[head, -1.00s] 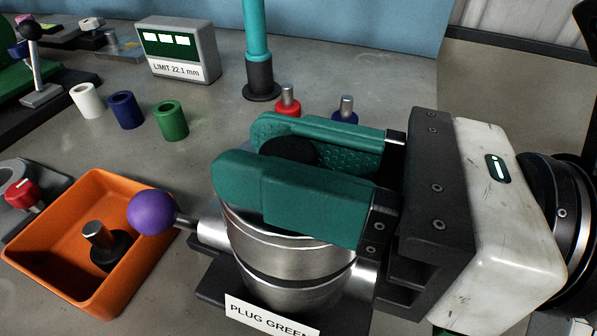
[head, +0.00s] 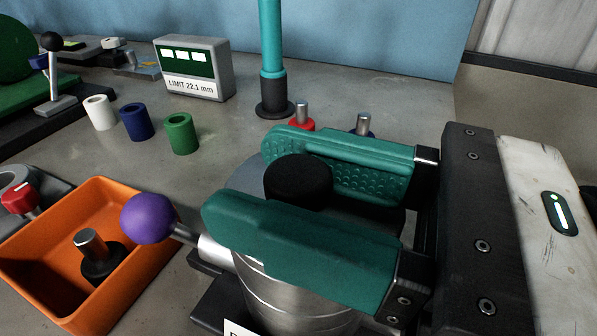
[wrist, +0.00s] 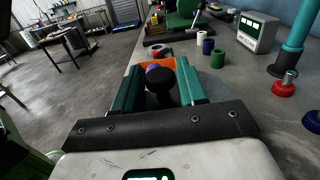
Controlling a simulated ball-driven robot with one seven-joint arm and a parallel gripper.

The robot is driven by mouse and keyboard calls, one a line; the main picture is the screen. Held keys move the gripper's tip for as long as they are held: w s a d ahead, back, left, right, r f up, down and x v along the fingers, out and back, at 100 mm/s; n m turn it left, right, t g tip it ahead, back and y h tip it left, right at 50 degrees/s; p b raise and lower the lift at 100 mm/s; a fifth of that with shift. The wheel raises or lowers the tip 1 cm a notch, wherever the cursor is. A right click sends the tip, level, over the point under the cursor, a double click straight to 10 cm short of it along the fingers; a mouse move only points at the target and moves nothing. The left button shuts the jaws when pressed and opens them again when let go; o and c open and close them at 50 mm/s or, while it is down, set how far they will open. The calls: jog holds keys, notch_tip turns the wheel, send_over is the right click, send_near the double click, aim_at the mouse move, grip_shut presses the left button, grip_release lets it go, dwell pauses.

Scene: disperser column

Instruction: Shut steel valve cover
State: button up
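The steel valve (head: 290,305) is a round metal body at the bottom middle of the head view, with a purple ball handle (head: 148,218) on its left. A black knob (head: 298,180) stands above it, between the teal fingers of my gripper (head: 265,190). The knob also shows between the fingers in the wrist view (wrist: 159,77). Gaps show beside it, so the gripper looks open around the knob without clamping it. A grey disc edge (head: 243,176) shows behind the near finger. The fingers hide most of the valve top, so how the cover sits cannot be told.
An orange tray (head: 150,262) with a black-based metal peg stands left of the valve. White, blue and green sleeves (head: 181,133) stand behind it. A teal column (head: 271,60), a limit display (head: 190,68), and red and blue metal-topped pieces stand farther back.

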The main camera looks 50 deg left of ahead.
jog(key=shift+o, duration=1.1)
jog(key=shift+d, duration=0.1)
jog(key=v, duration=1)
jog(key=shift+w+d, duration=0.2)
jog(key=shift+d, duration=0.1)
